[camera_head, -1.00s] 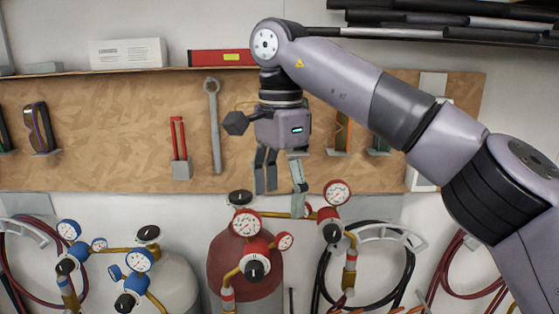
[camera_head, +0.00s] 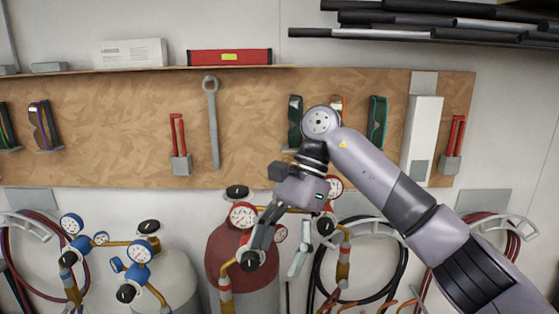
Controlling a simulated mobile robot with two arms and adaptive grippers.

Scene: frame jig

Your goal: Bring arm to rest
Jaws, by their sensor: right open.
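My right arm comes in from the lower right, with its wrist joint in front of the pegboard's lower edge. My right gripper (camera_head: 275,262) points down, its two fingers spread apart with nothing between them. It hangs in front of the red gas cylinder (camera_head: 228,252) and its gauges, and overlaps them in the picture. I cannot tell how far in front of them it is. My left gripper does not show.
A white cylinder (camera_head: 172,282) with blue gauges stands at left. Coiled black hose (camera_head: 317,280) hangs behind the arm. The pegboard (camera_head: 95,140) holds a wrench (camera_head: 212,122) and red-handled pliers (camera_head: 179,148). Dark bars (camera_head: 430,20) lie at upper right.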

